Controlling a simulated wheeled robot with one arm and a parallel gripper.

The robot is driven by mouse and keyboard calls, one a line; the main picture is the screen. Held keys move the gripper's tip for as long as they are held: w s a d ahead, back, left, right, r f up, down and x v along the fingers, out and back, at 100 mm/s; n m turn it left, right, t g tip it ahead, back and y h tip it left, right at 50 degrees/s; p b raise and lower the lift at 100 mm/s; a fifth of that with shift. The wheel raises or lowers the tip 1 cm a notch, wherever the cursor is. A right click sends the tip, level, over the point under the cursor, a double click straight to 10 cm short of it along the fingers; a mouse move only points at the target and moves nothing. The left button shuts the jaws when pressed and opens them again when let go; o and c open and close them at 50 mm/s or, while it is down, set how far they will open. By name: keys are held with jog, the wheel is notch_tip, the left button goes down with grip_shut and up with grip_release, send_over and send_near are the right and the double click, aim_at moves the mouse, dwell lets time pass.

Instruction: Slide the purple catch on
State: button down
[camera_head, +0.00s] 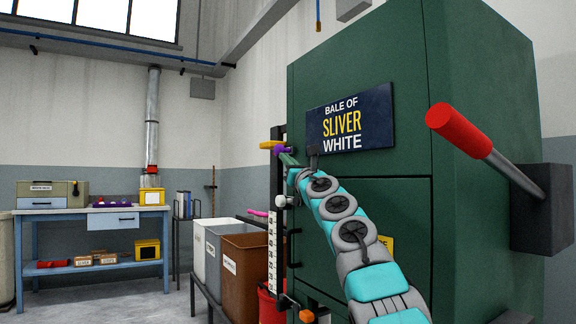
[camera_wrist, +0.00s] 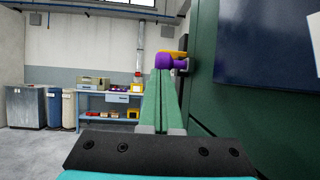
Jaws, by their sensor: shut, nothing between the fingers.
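The purple catch (camera_head: 279,149) is a small knob at the left edge of the green cabinet (camera_head: 360,220), beside a yellow-orange piece (camera_head: 270,144). In the wrist view the purple catch (camera_wrist: 172,60) shows as a rounded purple end and stem just beyond my fingertips, under the yellow-orange piece (camera_wrist: 176,53). My gripper (camera_head: 287,158) is shut and empty, its green fingers together and pointing at the catch. In the wrist view my gripper (camera_wrist: 160,73) has its tips just below and left of the purple knob; I cannot tell whether they touch.
A red-handled lever (camera_head: 460,130) sticks out at the cabinet's right. The sign (camera_head: 350,119) is on its front. A white scale strip (camera_head: 272,248) and brown bin (camera_head: 244,265) stand left of the cabinet. A blue workbench (camera_head: 90,213) is farther back, with open floor in front.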

jog(key=b+v, duration=1.1)
jog(key=shift+d+f, duration=0.2)
jog(key=shift+f, duration=0.25)
jog(key=shift+s, duration=0.25)
